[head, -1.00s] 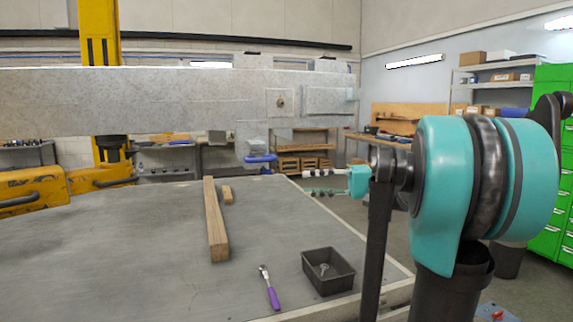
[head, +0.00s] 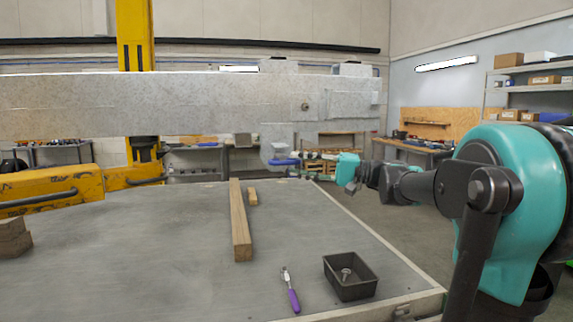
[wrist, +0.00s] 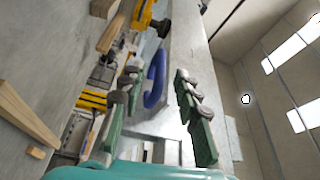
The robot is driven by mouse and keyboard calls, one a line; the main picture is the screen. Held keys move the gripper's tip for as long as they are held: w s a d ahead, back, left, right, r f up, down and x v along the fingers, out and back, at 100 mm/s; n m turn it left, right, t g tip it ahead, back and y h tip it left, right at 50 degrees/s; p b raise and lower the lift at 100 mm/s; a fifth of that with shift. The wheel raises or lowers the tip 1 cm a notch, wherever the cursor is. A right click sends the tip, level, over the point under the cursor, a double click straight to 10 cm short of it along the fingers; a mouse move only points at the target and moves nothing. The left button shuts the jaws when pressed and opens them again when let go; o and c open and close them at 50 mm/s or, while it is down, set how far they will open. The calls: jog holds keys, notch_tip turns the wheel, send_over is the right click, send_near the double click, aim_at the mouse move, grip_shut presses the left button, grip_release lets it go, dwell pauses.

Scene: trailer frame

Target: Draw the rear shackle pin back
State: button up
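A blue handle (head: 285,162), which looks like that of the shackle pin, hangs at the grey bracket (head: 277,138) under the right end of the trailer frame rail (head: 180,104). In the wrist view the blue handle (wrist: 155,80) is a rounded bar, seen between my fingertips and beyond them. My gripper (head: 310,158) is just right of the handle in the head view. In the wrist view my gripper (wrist: 156,80) has its two green fingers wide apart with nothing between their pads. I cannot tell how deep the pin sits.
Below the rail is a grey bench top (head: 165,235). It holds a long wooden beam (head: 240,220), a small wood block (head: 252,196), a purple-handled ratchet (head: 291,290) and a black tray (head: 350,277) with a metal part inside. A yellow post (head: 135,60) stands behind the rail.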

aim_at(291, 164)
jog(key=shift+w+a+r, duration=0.1)
jog(key=shift+w+a, duration=0.05)
jog(key=shift+a, duration=0.9)
jog(key=shift+w+a+r, duration=0.1)
jog(key=shift+a, duration=0.9)
grip_shut()
